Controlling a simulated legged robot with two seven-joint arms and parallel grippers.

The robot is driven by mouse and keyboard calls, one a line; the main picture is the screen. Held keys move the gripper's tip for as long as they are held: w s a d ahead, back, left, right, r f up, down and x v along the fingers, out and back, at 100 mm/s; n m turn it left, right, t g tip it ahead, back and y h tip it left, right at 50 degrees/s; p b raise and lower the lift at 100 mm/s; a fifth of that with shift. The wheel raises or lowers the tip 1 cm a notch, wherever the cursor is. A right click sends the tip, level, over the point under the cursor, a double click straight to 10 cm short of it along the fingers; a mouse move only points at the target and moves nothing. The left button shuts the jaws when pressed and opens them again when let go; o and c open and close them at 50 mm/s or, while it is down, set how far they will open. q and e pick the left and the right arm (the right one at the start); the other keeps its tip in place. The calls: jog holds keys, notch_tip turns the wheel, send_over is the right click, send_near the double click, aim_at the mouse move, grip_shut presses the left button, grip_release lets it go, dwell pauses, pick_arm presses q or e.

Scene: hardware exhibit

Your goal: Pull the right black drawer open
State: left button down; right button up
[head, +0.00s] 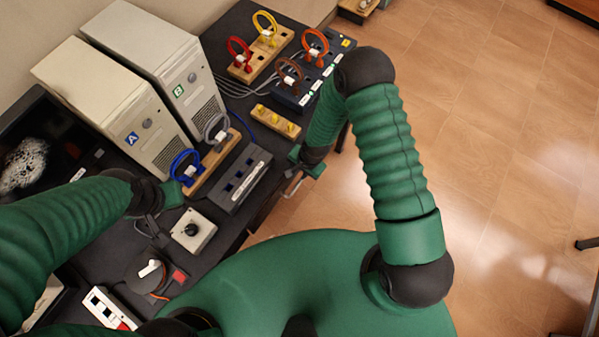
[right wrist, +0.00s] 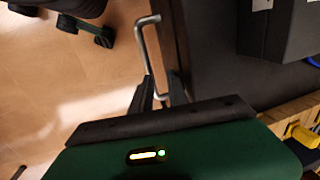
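A silver bar handle (head: 293,188) sticks out below the desk's front edge, beside my right gripper (head: 300,170). In the right wrist view the handle (right wrist: 143,48) stands off the dark front of the black drawer (right wrist: 172,45). The two dark fingers of my right gripper (right wrist: 160,93) are apart, with the handle's near end between them. I cannot tell whether they touch it. The drawer looks closed, though most of its front is hidden. My left gripper (head: 154,228) is over the desk near a grey box with a black knob; its finger gap is unclear.
The black desk (head: 225,225) holds two beige computer towers (head: 150,50), a dark switch box (head: 240,178), wooden blocks with coloured cable loops (head: 262,50) and a knob box (head: 193,232). Tiled floor (head: 500,130) to the right is mostly clear.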

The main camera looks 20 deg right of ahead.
jog(key=r, duration=0.1)
jog(key=r+p, duration=0.1)
jog(key=s+r+p, duration=0.1)
jog(key=r, duration=0.1)
jog(key=shift+s+a+r, duration=0.1)
jog(key=shift+a, duration=0.2)
jog(key=shift+a+r+p, duration=0.15)
jog(key=shift+r+p, duration=0.5)
jog(key=shift+p, duration=0.2)
notch_tip(320, 180, up, 11)
jog(key=s+d+p, duration=0.1)
jog(key=d+p, duration=0.1)
jog(key=p, duration=0.7)
jog(key=shift+s+r, duration=0.15)
jog(key=shift+s, duration=0.25)
jog(key=shift+a, duration=0.1)
